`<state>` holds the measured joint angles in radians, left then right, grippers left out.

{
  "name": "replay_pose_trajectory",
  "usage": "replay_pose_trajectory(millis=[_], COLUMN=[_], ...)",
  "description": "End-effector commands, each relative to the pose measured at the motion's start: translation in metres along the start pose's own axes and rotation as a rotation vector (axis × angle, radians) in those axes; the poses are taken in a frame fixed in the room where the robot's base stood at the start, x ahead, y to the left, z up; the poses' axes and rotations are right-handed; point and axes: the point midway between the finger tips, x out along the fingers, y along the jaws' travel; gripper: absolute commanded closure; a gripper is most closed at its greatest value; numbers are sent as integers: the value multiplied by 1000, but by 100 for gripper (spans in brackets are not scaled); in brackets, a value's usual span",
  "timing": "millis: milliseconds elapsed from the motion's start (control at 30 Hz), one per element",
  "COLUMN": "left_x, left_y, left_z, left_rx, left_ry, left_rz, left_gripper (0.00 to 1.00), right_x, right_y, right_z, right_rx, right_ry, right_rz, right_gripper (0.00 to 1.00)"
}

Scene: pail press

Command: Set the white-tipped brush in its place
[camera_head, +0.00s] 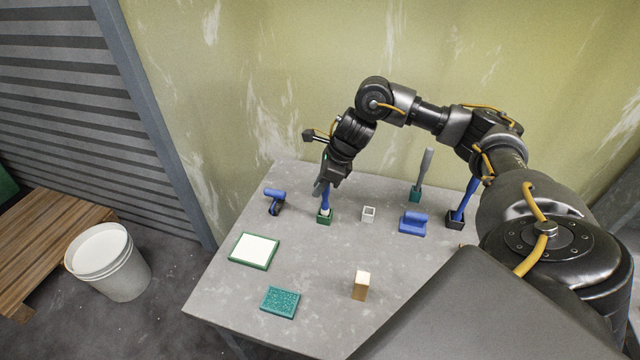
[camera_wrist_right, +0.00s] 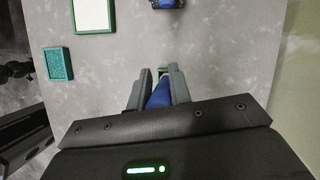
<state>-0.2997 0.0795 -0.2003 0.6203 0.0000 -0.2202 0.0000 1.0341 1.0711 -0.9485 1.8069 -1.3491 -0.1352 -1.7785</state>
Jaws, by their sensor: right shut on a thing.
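The white-tipped brush (camera_head: 325,197) has a blue handle and stands about upright, its pale tip down at a small green holder (camera_head: 323,218) on the table. How deep the tip sits in the holder I cannot tell. My right gripper (camera_head: 323,186) is shut on the brush handle from above. In the right wrist view the blue brush (camera_wrist_right: 160,95) lies between the two grey fingers, and the green holder (camera_wrist_right: 163,71) shows partly just past it. My left gripper is not in view.
A blue roller (camera_head: 274,195), a white empty holder (camera_head: 368,214), a blue block (camera_head: 412,224), a teal holder (camera_head: 415,194) and a black holder (camera_head: 455,221) stand nearby. In front are a green-framed white pad (camera_head: 253,250), a teal pad (camera_head: 280,302) and a tan block (camera_head: 360,288).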

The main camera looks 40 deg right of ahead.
Motion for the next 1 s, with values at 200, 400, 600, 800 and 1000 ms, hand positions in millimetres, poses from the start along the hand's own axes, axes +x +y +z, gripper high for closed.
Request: replay_pose_trajectory(millis=[200,400,600,800,1000], left_x=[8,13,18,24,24], left_y=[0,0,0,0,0], left_z=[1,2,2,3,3], left_rx=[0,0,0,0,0], left_ry=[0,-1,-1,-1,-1], left_rz=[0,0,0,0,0], left_gripper=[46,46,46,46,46], right_x=[8,13,18,24,24], right_y=[0,0,0,0,0], right_z=[-3,-6,-8,-10,-10], right_rx=[0,0,0,0,0], right_ry=[0,0,0,0,0], right_rz=[0,0,0,0,0], right_gripper=[100,100,100,100,75])
